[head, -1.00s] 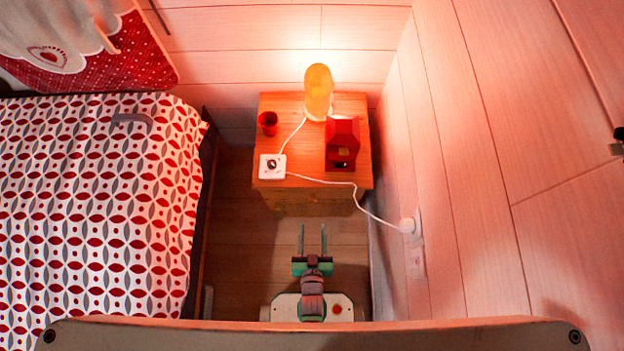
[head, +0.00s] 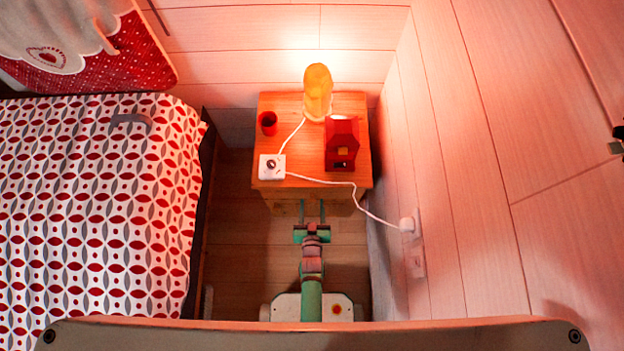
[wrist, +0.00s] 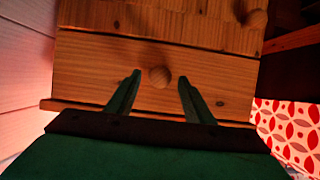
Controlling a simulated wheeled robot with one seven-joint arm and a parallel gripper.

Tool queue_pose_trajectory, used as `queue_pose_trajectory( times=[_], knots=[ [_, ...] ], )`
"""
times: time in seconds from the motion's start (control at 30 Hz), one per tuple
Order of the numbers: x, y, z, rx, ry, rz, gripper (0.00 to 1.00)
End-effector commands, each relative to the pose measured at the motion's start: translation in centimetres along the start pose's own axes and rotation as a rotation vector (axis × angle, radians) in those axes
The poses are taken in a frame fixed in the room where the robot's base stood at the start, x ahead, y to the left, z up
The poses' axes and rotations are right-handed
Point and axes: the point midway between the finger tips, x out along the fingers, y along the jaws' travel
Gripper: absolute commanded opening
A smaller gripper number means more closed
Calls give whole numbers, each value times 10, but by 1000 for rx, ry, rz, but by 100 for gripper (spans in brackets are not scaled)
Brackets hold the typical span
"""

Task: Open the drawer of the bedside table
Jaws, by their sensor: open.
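The wooden bedside table (head: 308,160) stands at the back between the bed and the wall. In the wrist view its drawer front (wrist: 95,72) carries a round wooden knob (wrist: 160,78). My gripper (head: 311,208) reaches the front of the table, just under the edge of the top in the head view. It is open and empty. In the wrist view the fingers of my gripper (wrist: 160,82) appear on either side of the knob, with gaps. I cannot tell whether the tips reach past the knob in depth. The drawer looks closed.
A lit lamp (head: 318,90), red cup (head: 268,123), red house-shaped object (head: 342,143) and white socket box (head: 272,166) stand on top. A white cord (head: 375,217) runs to the wall. The bed (head: 95,205) is on the left, the wall (head: 455,170) on the right.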

Motion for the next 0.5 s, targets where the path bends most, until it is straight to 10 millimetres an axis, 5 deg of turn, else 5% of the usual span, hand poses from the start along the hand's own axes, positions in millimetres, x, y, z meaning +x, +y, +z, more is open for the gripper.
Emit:
queue_pose_trajectory(
  times=[0.43, 0.5],
  knots=[
    [9, 0, 0, 0, 0, 0, 48],
    [9, 0, 0, 0, 0, 0, 33]
  ],
)
